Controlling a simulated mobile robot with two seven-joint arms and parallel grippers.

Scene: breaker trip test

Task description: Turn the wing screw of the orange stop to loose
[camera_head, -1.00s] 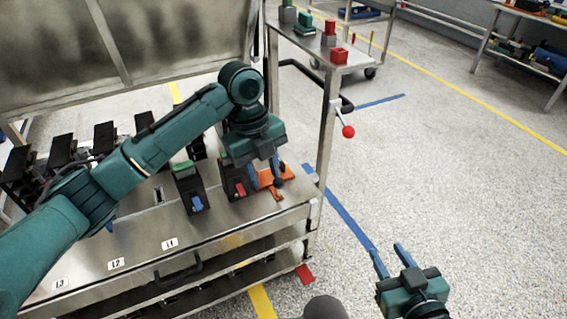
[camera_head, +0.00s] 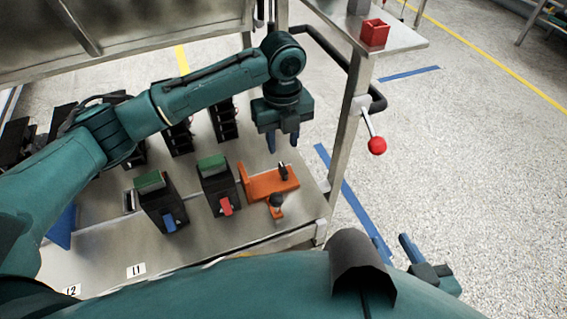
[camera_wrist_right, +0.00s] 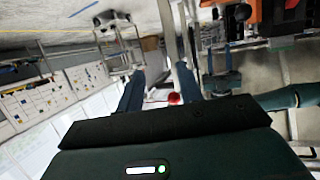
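The orange stop (camera_head: 262,186) lies on the steel bench at its right end in the head view. A small dark upright piece (camera_head: 283,172) stands on it, and a dark round knob (camera_head: 276,201) sits on its orange front tab. I cannot tell which is the wing screw, or its turn position. My left gripper (camera_head: 283,143) points down above and behind the stop, apart from it, fingers spread and empty. My right gripper (camera_head: 394,250) is low right, off the bench, partly hidden by my own body. Its fingers are apart and empty in the right wrist view (camera_wrist_right: 160,88).
Breakers with a blue lever (camera_head: 170,222) and a red lever (camera_head: 226,206) stand left of the stop. A frame post (camera_head: 346,135) and a red-ball lever (camera_head: 376,145) rise at the right. A red block (camera_head: 374,33) sits on the side shelf. Floor on the right is clear.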

